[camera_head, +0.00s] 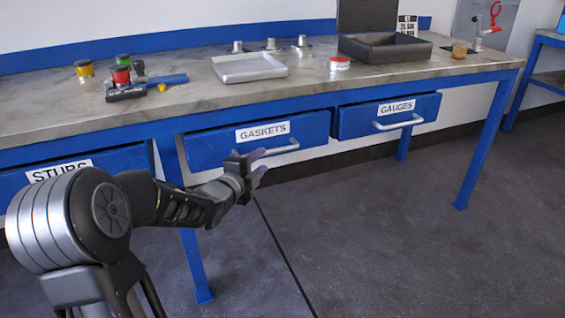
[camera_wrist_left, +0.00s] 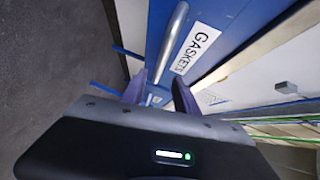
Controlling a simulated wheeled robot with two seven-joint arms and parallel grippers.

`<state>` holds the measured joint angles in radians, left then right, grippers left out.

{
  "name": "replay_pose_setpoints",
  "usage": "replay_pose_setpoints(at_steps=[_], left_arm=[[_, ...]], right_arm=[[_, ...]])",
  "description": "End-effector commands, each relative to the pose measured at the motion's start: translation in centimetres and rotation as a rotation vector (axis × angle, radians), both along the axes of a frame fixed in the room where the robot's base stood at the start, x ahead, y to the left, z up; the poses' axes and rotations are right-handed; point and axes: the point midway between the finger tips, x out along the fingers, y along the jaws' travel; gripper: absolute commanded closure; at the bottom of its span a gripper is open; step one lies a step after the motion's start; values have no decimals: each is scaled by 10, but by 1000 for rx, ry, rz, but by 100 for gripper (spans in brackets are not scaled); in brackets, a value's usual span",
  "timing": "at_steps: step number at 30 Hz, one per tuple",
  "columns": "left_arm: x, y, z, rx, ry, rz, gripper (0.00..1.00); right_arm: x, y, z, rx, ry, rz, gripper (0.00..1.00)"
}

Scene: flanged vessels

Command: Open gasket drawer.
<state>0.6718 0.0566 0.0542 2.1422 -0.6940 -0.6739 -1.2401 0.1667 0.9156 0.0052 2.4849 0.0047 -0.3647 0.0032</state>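The gasket drawer (camera_head: 208,148) is the blue middle drawer under the workbench, with a white GASKETS label (camera_head: 262,131) and a silver bar handle (camera_head: 282,149). In the head view it looks shut or nearly so. My left gripper (camera_head: 260,164) is in front of the drawer, near the left end of the handle. In the left wrist view, the handle (camera_wrist_left: 172,40) and label (camera_wrist_left: 196,47) lie beyond the fingertips (camera_wrist_left: 160,88). Whether a finger touches the handle cannot be told. My right gripper is not in view.
The STUBS drawer (camera_head: 110,160) is to the left, behind my left arm, and the GAUGES drawer (camera_head: 360,119) is to the right. The bench top (camera_head: 190,92) holds a metal tray (camera_head: 248,67), a dark bin (camera_head: 385,48) and small parts. The floor (camera_head: 400,235) in front is clear.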

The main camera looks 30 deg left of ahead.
Motion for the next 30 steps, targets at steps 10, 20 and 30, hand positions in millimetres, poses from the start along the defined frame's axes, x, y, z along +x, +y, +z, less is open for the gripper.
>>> replay_pose_setpoints(at_steps=[10,20,30], left_arm=[[7,0,-2,-5,1,-2,64],[52,8,-10,-7,0,-1,64],[77,12,-12,-7,2,-1,64]], right_arm=[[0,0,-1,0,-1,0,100],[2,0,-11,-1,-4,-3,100],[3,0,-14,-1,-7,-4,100]])
